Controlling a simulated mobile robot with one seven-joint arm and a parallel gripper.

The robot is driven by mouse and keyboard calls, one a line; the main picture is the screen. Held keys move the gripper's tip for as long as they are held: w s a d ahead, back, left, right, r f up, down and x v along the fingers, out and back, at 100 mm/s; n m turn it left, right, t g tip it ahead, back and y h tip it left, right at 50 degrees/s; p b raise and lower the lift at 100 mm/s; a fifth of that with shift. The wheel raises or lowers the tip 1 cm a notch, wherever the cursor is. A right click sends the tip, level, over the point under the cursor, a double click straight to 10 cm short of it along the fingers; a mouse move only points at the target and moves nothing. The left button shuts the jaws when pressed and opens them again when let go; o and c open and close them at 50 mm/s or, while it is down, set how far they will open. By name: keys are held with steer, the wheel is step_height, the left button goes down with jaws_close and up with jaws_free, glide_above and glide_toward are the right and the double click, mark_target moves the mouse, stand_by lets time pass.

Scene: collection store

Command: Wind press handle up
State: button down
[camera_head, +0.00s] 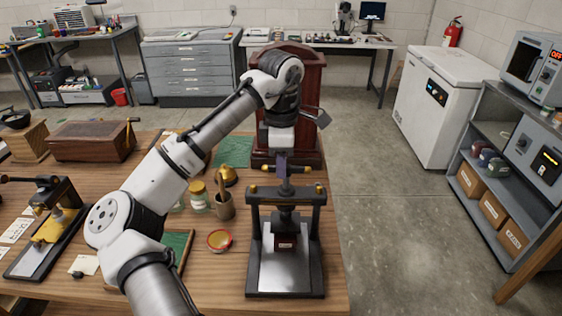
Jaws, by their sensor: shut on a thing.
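The press (284,262) stands near the right front edge of the wooden table. It has a black frame, a bright metal bed and a central screw with a dark red block under it. Its handle (311,170) is a horizontal bar with brass-coloured ends above the crossbeam. My gripper (283,172) comes down from above and is shut on the handle near its middle. The fingertips are small in this view, and the exact contact is partly hidden.
A tall dark wooden cabinet (318,85) stands right behind the press. A brown pot (224,207), a jar (199,197) and a brass bell (227,175) stand to the left. Another small press (48,235) is at far left. Floor to the right is clear.

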steer(key=c, duration=1.3)
jaws_free()
steer(key=shift+d, duration=0.1)
steer(key=shift+o, duration=0.2)
step_height(320, 180, up, 14)
steer(key=b, duration=0.1)
steer(key=shift+f, duration=0.1)
